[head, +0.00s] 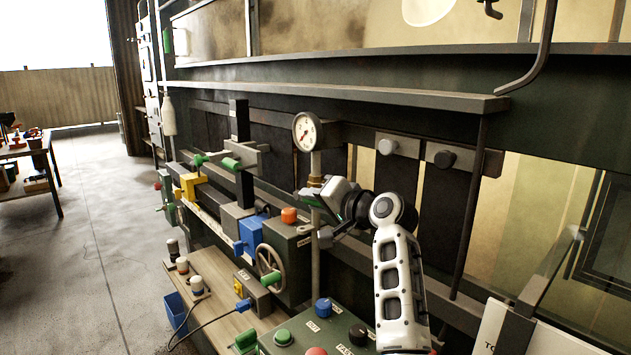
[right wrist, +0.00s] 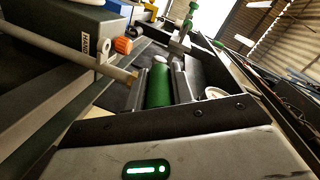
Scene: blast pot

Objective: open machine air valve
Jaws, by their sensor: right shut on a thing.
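My right gripper (head: 314,214) is beside the vertical pipe (head: 315,262) that carries a dial gauge (head: 306,132) and a brass fitting. In the right wrist view, a green cylindrical handle (right wrist: 158,86) lies between its two dark fingers, and the gripper is shut on it. The handle is mostly hidden behind my gripper in the head view, so I cannot tell how far it is turned. My left gripper is not in view.
A green box with an orange knob (head: 289,214) and a handwheel (head: 269,265) stand left of the pipe. A control box with a blue knob (head: 322,307) is below. A long shelf (head: 350,92) runs above. Open floor (head: 95,220) lies at left.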

